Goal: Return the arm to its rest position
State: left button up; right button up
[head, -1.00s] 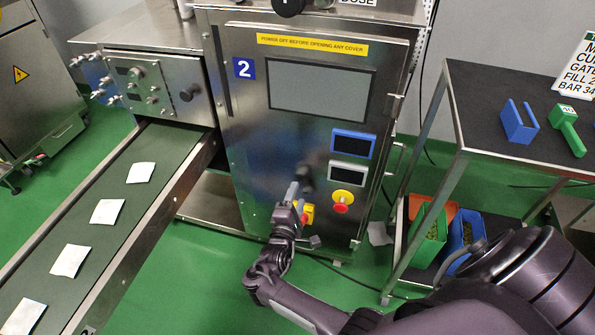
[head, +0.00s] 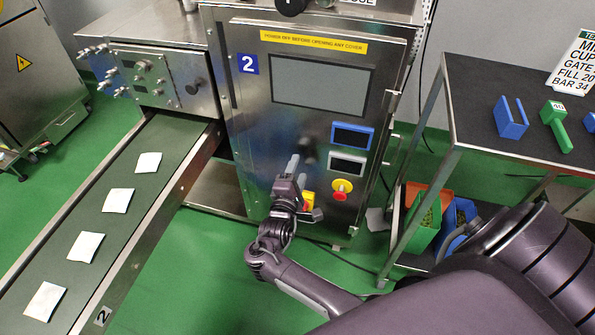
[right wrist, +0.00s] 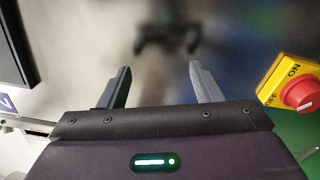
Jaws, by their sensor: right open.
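My right gripper (head: 290,168) is in front of the steel machine cabinet (head: 250,120) marked 2, at the lower part of its door. In the right wrist view its two fingers (right wrist: 160,85) are apart with nothing between them. The blurred steel door (right wrist: 235,30) lies ahead, with a dark reflection of the gripper in it. My right arm reaches in from the lower right. My left gripper is not in view.
A yellow switch with a red knob (right wrist: 302,92) is close on the right. A red stop button (head: 341,186) is on the door. A conveyor (head: 70,215) with several white teabags lies left. A black-topped trolley (head: 480,110) stands right, with blue and green tools and bins.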

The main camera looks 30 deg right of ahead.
jog(key=shift+f, duration=0.15)
